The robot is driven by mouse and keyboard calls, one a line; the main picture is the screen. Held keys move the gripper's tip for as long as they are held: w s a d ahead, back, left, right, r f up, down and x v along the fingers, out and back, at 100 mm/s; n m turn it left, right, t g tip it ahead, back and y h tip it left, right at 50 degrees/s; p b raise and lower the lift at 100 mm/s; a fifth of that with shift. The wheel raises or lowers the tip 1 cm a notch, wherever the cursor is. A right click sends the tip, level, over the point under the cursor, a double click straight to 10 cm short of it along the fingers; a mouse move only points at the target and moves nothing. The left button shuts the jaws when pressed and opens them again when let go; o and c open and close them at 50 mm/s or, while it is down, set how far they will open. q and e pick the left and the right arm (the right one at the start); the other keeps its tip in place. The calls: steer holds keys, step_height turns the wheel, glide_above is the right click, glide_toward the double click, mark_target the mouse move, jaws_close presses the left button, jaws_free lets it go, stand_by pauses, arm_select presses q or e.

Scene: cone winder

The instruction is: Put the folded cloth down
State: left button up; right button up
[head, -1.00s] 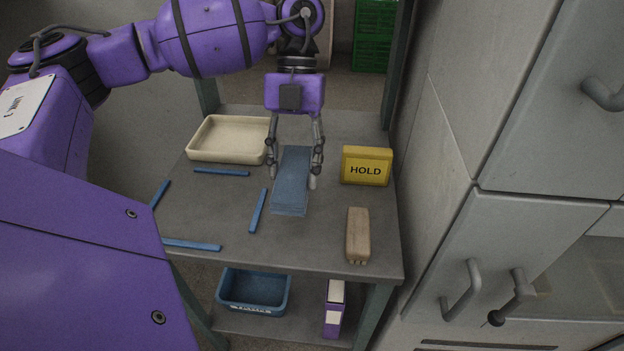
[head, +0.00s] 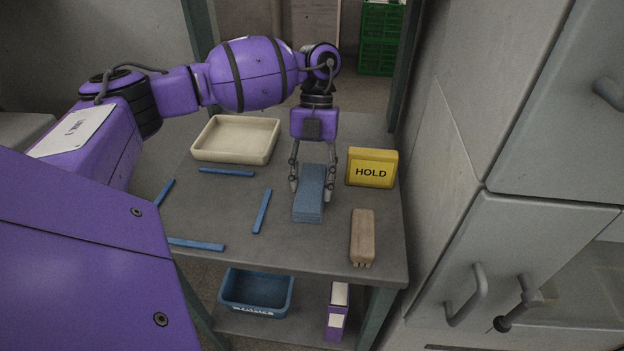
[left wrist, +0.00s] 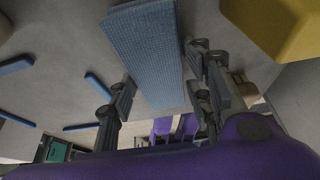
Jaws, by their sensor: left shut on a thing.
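The folded cloth (head: 309,200) is a blue, narrow, thick slab in the head view, over the right half of the grey table (head: 225,205). My left gripper (head: 311,191) points down and is shut on it, one finger at each long side. In the left wrist view the cloth (left wrist: 147,50) runs from the top edge down between the fingers (left wrist: 162,100). I cannot tell whether its underside touches the table. Several thin blue strips (head: 262,211) lie on the table left of the cloth, bounding a bare patch. My right gripper is not in view.
A yellow HOLD block (head: 371,168) stands close right of the gripper. A wooden brush (head: 362,237) lies front right. A cream tray (head: 236,139) is at the back left. A blue bin (head: 256,292) and a purple-and-white binder (head: 337,312) are on the lower shelf. Grey cabinets (head: 540,240) rise at right.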

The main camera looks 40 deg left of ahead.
mark_target(314, 175)
arm_select(q)
steer(key=o, duration=1.1)
steer(key=shift+f, duration=0.1)
steer(key=shift+v, duration=3.95)
steer(key=shift+s, duration=0.1)
